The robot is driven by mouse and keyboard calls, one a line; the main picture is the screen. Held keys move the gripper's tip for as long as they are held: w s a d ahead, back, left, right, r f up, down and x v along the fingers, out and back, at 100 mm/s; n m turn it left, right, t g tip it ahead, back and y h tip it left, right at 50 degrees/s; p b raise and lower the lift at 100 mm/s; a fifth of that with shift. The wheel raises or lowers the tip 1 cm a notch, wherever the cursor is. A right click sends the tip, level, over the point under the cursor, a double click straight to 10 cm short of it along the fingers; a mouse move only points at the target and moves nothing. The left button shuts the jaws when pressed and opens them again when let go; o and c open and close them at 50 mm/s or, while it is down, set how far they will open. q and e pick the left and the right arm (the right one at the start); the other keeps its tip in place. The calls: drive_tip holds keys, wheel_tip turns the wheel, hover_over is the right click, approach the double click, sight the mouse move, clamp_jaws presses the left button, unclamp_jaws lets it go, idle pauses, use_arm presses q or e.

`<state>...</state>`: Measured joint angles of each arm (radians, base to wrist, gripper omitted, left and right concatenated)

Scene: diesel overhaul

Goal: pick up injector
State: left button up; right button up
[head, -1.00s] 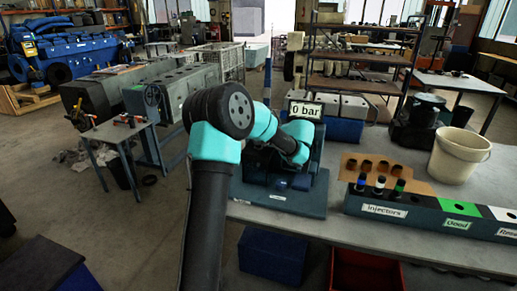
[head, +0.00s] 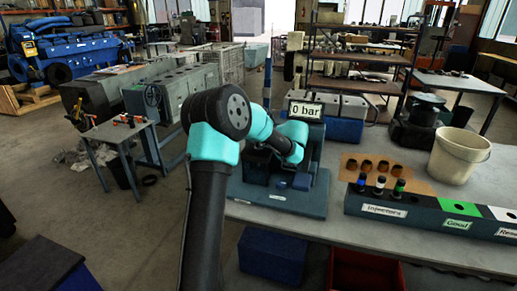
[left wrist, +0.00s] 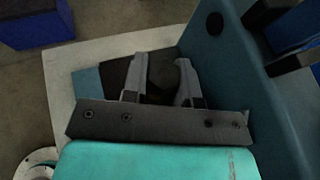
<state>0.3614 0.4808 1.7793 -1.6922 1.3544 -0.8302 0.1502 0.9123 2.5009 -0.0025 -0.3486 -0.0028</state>
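Three injectors stand upright in the holes of the rack section labelled "Injectors" in the head view: one with a blue band (head: 361,183), one with a white band (head: 379,186) and one with a green band (head: 398,189). My left arm reaches over the blue test stand, left of the rack and apart from the injectors. My left gripper (left wrist: 162,62) shows in the left wrist view with its two fingers apart and no injector between them. In the head view its fingers cannot be made out. My right gripper is not in view.
The rack (head: 420,219) also has a green "Good" section and a white section. The test stand (head: 275,200) carries a "0 bar" display (head: 306,110). Brown cups (head: 367,165) on a mat and a white bucket (head: 458,155) stand behind the rack. A red bin (head: 365,272) is below the table.

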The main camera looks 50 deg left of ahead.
use_arm(q)
clamp_jaws()
drive_tip(key=shift+r, duration=0.1)
wheel_tip(320, 180, up, 18)
idle(0.6)
idle(0.4)
drive_tip(key=shift+c, duration=0.7)
unclamp_jaws()
clamp_jaws()
